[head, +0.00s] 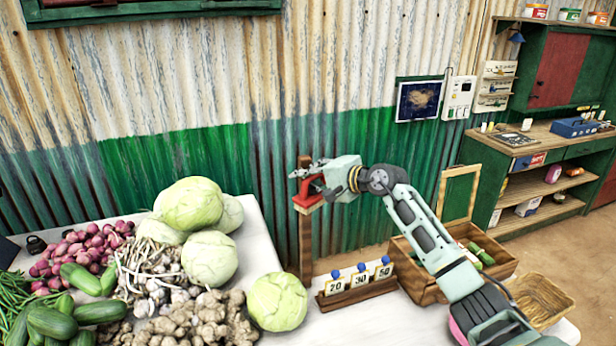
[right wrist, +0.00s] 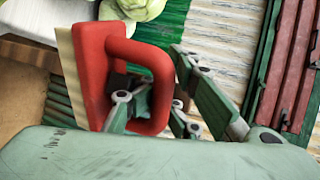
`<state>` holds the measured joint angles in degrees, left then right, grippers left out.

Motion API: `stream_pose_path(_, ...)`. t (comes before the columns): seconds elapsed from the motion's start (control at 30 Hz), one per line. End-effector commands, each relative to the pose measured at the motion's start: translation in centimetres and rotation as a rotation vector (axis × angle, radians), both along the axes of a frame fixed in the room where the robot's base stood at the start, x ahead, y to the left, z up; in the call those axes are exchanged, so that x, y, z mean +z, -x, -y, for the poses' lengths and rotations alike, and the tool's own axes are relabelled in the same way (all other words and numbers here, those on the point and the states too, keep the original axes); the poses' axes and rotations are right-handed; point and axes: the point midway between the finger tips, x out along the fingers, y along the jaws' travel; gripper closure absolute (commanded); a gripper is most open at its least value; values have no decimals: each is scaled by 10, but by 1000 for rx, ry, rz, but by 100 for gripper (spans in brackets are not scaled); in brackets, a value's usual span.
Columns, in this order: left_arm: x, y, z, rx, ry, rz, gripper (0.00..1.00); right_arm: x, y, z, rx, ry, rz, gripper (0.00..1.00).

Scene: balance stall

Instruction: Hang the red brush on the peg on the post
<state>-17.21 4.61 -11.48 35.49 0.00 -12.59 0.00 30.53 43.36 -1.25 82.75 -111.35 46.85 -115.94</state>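The red brush (head: 310,190) is in front of the upper part of the wooden post (head: 306,245), bristles down, in the head view. My right gripper (head: 308,172) is at its handle. In the right wrist view the brush (right wrist: 93,75) shows its looped handle and pale bristles. One finger of my right gripper (right wrist: 155,88) shows inside the loop and the other outside, so the handle is between them. The peg cannot be made out; the brush and gripper cover the upper post. Whether the brush touches the post or peg is unclear. My left gripper is not in view.
The white table (head: 262,250) holds cabbages (head: 192,205), onions, cucumbers and ginger. A price-card stand (head: 357,291) is near the post's foot. A wooden crate (head: 425,291) stands below my right arm. The corrugated wall (head: 240,160) is close behind the post.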

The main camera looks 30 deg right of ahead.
Motion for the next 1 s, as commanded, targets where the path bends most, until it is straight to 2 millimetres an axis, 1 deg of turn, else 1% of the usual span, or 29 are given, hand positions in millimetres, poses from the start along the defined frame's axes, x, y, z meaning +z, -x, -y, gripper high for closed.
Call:
stream_pose_path(0.03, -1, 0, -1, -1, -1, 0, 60, -21, 2, -3, 5, 2, -38, 66)
stream_pose_path(0.17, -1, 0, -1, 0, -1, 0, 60, -18, 9, 0, 4, 2, -37, 66)
stream_pose_path(0.27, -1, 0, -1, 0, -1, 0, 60, -12, 22, 4, 4, 5, -34, 66)
stream_pose_path(0.5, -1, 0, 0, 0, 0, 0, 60, 9, 65, 15, 2, 6, -21, 66)
stream_pose_path(0.7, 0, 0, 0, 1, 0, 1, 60, 26, 94, 22, 1, 5, -7, 66)
stream_pose_path(0.83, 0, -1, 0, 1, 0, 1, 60, 33, 107, 25, 1, 2, 0, 66)
stream_pose_path(1.0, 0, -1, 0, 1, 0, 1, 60, 40, 117, 28, 0, 2, 5, 66)
